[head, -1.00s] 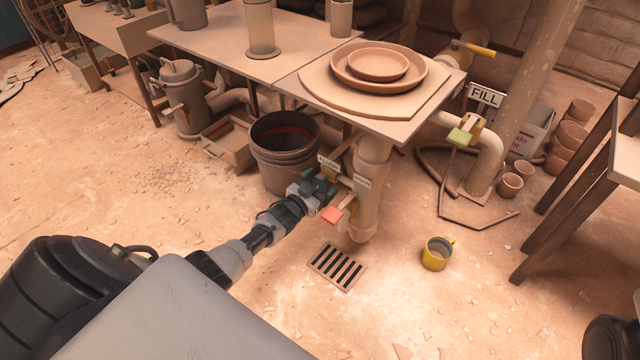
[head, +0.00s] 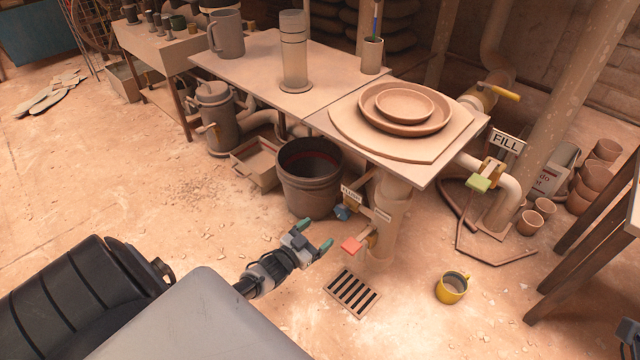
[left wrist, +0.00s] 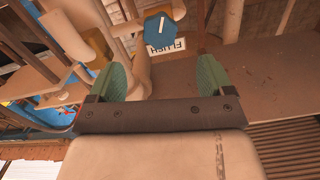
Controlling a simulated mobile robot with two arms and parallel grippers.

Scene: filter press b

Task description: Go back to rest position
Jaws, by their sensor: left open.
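My left gripper (head: 317,237) is open and empty, with green fingertips, above the floor left of the pipework. In the left wrist view its two green fingers (left wrist: 162,82) stand apart with nothing between them. Beyond them is a blue valve handle (left wrist: 159,28) with a FLUSH label (left wrist: 167,50). In the head view the blue handle (head: 342,212) sits on the pipe, apart from the gripper. A red handle (head: 351,245) is just to its right and lower. A small dark part of my right arm shows at the lower right edge; its jaws are not visible.
A dark bucket (head: 309,183) stands behind the left gripper. A floor drain (head: 352,293) and a yellow cup (head: 452,289) are to the right. A table (head: 262,55) with dishes stands above the pipes. The left floor is open.

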